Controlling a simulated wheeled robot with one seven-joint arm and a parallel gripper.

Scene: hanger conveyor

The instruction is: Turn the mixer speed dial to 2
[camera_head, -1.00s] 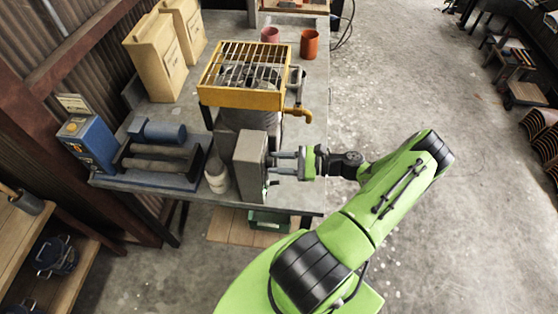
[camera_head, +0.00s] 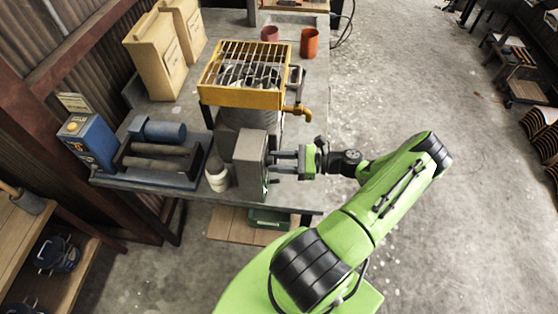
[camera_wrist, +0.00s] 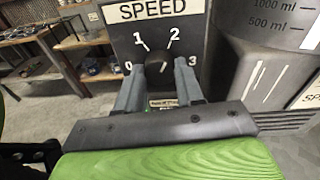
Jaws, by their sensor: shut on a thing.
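The mixer's grey control box (camera_head: 249,165) stands at the front edge of the workbench, below the mixer's drum. In the wrist view its panel (camera_wrist: 120,33) carries the word SPEED and the marks 0, 1, 2 and 3 in an arc. The black dial (camera_wrist: 158,61) sits inside this arc. A short pale line on it slants toward the upper right, roughly toward the 2, but its exact setting is hard to tell. My gripper (camera_wrist: 158,83) is shut on the dial, one finger on each side. In the head view my gripper (camera_head: 276,162) reaches the box from the right.
The drum (camera_wrist: 255,55) with volume marks is close on the right in the wrist view. The mixer's yellow grille (camera_head: 243,80) and pipe (camera_head: 300,110) stand above my gripper in the head view. Orange cups (camera_head: 309,42) stand farther back. The floor to the right is open.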

